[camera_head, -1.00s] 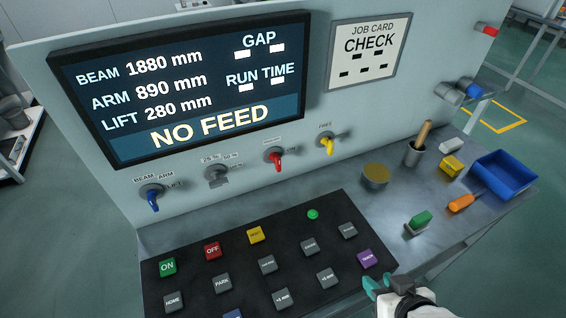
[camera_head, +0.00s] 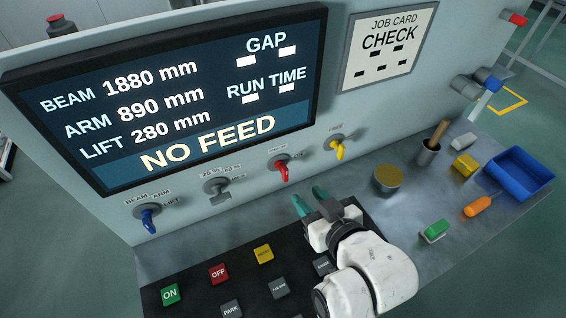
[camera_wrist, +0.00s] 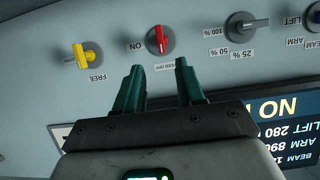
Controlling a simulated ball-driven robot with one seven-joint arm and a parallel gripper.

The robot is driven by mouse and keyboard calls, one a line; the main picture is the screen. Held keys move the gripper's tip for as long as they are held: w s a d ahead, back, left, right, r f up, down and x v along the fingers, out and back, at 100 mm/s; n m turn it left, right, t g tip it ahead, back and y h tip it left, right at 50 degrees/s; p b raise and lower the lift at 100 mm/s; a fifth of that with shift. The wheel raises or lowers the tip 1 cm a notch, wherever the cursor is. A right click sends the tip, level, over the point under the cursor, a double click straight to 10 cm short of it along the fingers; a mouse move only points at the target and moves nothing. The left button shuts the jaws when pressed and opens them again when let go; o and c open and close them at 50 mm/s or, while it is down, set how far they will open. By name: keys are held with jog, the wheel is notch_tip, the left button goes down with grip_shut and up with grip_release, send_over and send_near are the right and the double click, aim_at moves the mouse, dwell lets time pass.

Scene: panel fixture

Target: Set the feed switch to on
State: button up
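The feed switch is a red-handled rotary knob on a grey round base, second from the right in the row under the screen in the head view (camera_head: 284,170). It also shows in the upside-down wrist view (camera_wrist: 160,39), with an "ON" label on one side and a small label below it that seems to read "FEED OFF". Its red handle hangs down in the head view. The screen (camera_head: 185,100) reads "NO FEED". My gripper (camera_head: 311,198) is open and empty, its green fingers just in front of and below the red switch, apart from it. The gap between the fingertips (camera_wrist: 159,66) lines up with the switch.
A yellow switch (camera_head: 339,148) marked "FREE" sits right of the red one. A grey percent switch (camera_head: 217,187) and a blue switch (camera_head: 150,217) sit left. The black button panel (camera_head: 250,285) lies below. A tin, a cup and a blue tray (camera_head: 519,176) stand at right.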

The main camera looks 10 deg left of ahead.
aim_at(287, 175)
jog(key=x, duration=1)
jog(key=shift+w+a+p, duration=0.3)
jog(key=shift+p, duration=0.1)
grip_shut()
